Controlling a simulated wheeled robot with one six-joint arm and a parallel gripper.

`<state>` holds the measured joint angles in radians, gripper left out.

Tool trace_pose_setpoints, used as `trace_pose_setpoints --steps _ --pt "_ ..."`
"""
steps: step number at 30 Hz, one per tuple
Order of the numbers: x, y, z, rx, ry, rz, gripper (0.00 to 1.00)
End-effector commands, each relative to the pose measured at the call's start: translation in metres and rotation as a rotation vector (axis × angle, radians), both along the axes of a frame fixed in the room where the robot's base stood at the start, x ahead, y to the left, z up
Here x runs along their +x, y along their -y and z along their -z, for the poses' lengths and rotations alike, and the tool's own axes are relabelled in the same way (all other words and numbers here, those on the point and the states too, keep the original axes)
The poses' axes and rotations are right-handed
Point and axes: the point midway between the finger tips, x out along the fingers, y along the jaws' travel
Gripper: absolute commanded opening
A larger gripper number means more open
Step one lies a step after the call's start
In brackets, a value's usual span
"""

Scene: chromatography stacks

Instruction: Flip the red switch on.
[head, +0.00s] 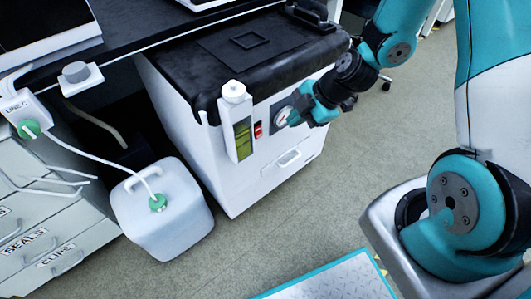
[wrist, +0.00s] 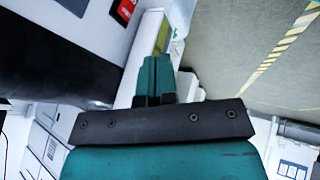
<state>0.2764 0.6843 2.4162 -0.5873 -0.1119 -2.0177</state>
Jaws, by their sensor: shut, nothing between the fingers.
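In the wrist view the red switch (wrist: 125,8) shows at the top edge, partly cut off, on the white panel. Whether it is on or off cannot be told.
The bottle (head: 243,135) hangs on the cabinet front left of the switch. A white jerrycan (head: 165,215) with a tube stands on the floor at left. The floor before the cabinet is clear.

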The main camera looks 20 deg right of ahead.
Motion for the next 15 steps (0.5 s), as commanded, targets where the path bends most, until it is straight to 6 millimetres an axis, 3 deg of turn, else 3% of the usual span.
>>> trace_pose_setpoints --steps 1,3,15 --pt "0.001 0.005 0.02 -0.01 0.02 -0.014 0.0" --pt "0.002 0.009 0.028 -0.021 0.043 -0.034 0.0" --pt "0.003 0.01 0.03 -0.029 0.057 -0.047 0.0"
